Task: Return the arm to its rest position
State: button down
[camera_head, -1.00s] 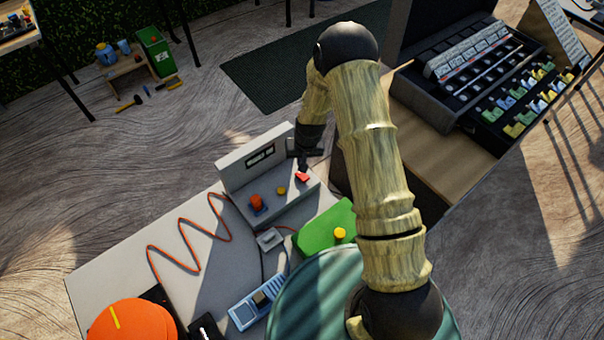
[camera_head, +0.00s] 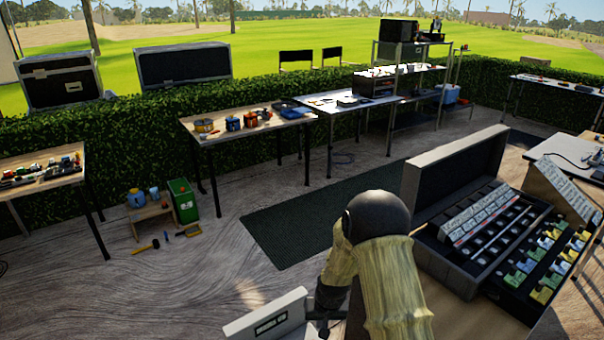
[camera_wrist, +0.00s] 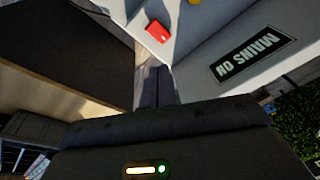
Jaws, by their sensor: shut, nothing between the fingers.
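My arm rises from the bottom edge of the head view, with a black ball joint on top and tan, ribbed links. I cannot tell whether the tips touch the box.
An open black case (camera_head: 440,185) with rows of coloured pieces stands right of my arm. A dark mat (camera_head: 300,225) lies on the floor behind it. Tables with tools stand along a hedge (camera_head: 160,118). A green box (camera_head: 183,202) sits at the left.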

jog(key=s+d+r, duration=0.4)
jog(key=s+r, duration=0.6)
jog(key=s+d+r+h, duration=0.1)
jog(key=s+d+r, duration=0.4)
jog(key=s+r, duration=0.5)
jog(key=shift+d+r+m+t, duration=0.3)
jog(key=shift+r+m, duration=0.1)
jog(key=shift+r, duration=0.3)
